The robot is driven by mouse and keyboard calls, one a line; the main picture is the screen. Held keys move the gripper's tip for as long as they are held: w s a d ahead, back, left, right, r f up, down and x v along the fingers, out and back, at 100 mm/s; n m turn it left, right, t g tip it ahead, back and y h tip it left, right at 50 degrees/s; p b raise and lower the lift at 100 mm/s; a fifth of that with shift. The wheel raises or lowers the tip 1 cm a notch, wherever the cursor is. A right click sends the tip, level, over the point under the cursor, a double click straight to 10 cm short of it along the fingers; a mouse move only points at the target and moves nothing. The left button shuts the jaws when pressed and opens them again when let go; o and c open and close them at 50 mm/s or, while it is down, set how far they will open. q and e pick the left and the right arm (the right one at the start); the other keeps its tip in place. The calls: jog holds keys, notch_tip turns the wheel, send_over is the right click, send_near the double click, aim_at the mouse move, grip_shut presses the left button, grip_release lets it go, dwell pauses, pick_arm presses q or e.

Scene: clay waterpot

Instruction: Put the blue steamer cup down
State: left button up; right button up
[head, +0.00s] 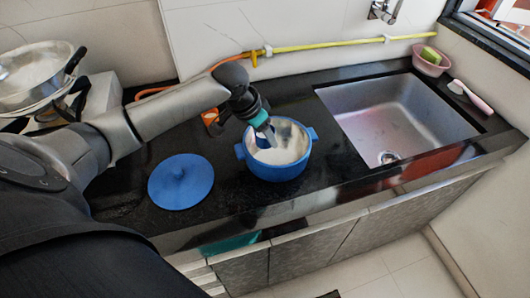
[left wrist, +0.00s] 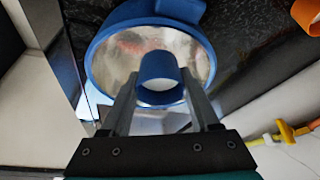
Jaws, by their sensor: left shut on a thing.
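The blue steamer cup (left wrist: 157,68) is a small blue tube with a pale inside, between the two fingers of my left gripper (left wrist: 160,84) in the left wrist view. The gripper is shut on it. In the head view my left gripper (head: 268,136) points down at the mouth of the blue pot (head: 277,171); the cup is hard to make out there. In the left wrist view the cup appears over the pot's shiny inside. I cannot tell whether it touches the pot. My right gripper is not in view.
A blue lid (head: 180,183) lies on the black counter left of the pot. A small orange thing (head: 211,117) stands behind the pot. A sink (head: 398,112) is at the right. A metal pan (head: 38,72) sits on a stove at the far left.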

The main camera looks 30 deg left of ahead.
aim_at(264, 158)
pick_arm(q)
notch_tip(264, 158, down, 6)
jog(key=shift+b, duration=0.75)
jog(key=shift+f, duration=0.2)
jog(key=o, duration=1)
jog(key=shift+o, duration=0.2)
jog(key=shift+r, duration=0.15)
jog(key=p+v, duration=0.3)
jog(key=v, duration=0.9)
jog(key=shift+r+p, duration=0.1)
jog(key=shift+p, duration=0.2)
jog(key=shift+d, duration=0.1)
